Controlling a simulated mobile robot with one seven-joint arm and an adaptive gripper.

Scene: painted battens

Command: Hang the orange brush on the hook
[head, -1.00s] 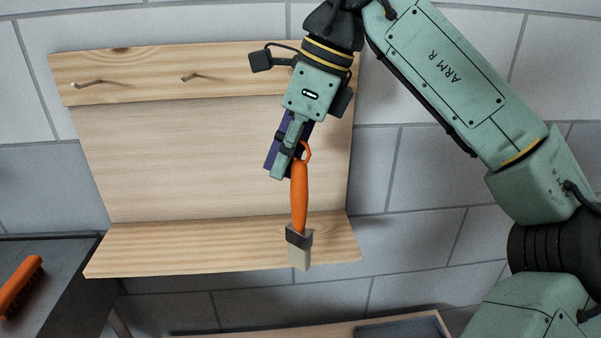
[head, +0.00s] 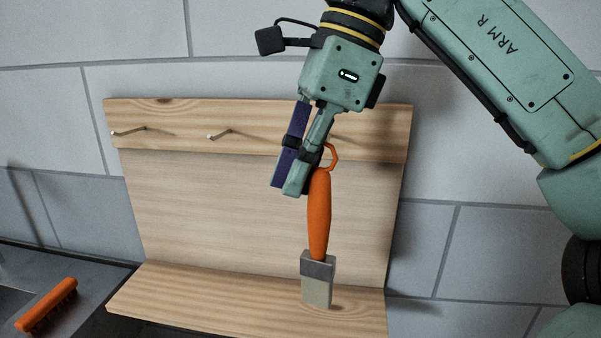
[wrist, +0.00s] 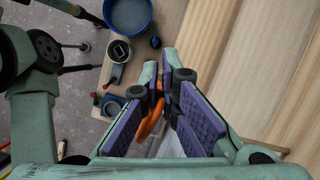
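The orange brush (head: 319,215) hangs upright, bristles down, with a grey metal band, pale bristles and an orange ring at its top. My gripper (head: 294,190) is shut on its upper end, by the ring. In the wrist view, the ring (wrist: 150,125) shows between the purple finger pads (wrist: 167,85). The wooden board has a left hook (head: 128,131) and a middle hook (head: 222,134) on its upper rail. My gripper is right of both, in front of the board. A dark streak shows on the rail right of my gripper; any hook there is hidden.
A wooden shelf (head: 160,290) juts out below the board; the bristles overlap it in view, contact unclear. An orange scrubbing brush (head: 47,305) lies on a dark surface at lower left. The wrist view shows a blue bowl (wrist: 128,14) below.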

